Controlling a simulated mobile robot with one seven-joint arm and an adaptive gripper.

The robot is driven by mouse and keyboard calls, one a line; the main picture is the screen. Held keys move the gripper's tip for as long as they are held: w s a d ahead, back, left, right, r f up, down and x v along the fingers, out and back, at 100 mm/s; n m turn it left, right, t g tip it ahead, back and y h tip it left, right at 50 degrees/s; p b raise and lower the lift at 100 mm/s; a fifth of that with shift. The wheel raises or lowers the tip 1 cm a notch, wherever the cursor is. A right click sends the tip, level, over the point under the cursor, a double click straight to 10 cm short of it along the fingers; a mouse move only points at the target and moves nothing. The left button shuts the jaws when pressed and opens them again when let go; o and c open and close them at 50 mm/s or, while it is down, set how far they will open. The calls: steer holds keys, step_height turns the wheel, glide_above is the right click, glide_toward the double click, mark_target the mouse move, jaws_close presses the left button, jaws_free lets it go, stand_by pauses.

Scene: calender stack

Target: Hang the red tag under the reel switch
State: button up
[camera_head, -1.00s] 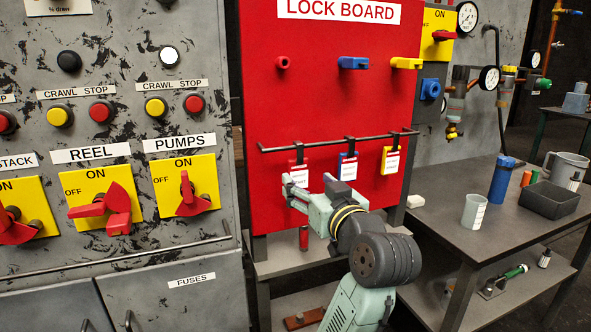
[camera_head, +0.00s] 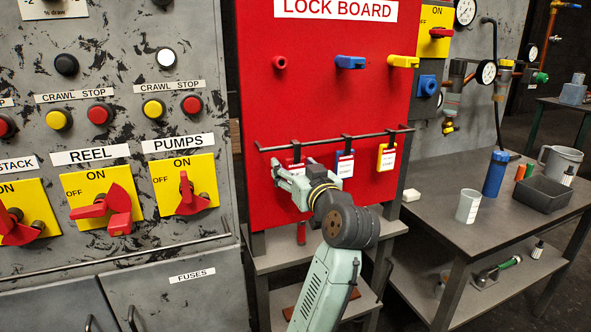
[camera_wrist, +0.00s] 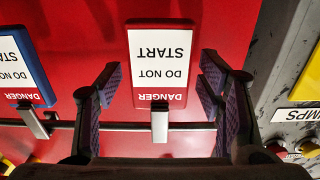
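The red tag (camera_wrist: 158,75) hangs from a clip on the rail of the red board. In the wrist view it is upside down, with a white "DANGER DO NOT START" label. In the head view, my gripper (camera_head: 285,180) partly covers the tag. My gripper is open, and in the wrist view its fingers (camera_wrist: 161,88) stand on either side of the tag with gaps. The reel switch (camera_head: 105,208) is a red handle on a yellow plate under the REEL label, turned toward OFF at left.
A blue tag (camera_head: 345,164) and a yellow tag (camera_head: 386,157) hang to the right on the same rail (camera_head: 365,137). A horizontal bar (camera_head: 150,253) runs along the grey panel below the switches. A table (camera_head: 430,210) with a cup and a tray stands at right.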

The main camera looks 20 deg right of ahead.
steer(key=c, duration=1.1)
steer(key=shift+r, duration=0.1)
steer(key=shift+c, duration=0.2)
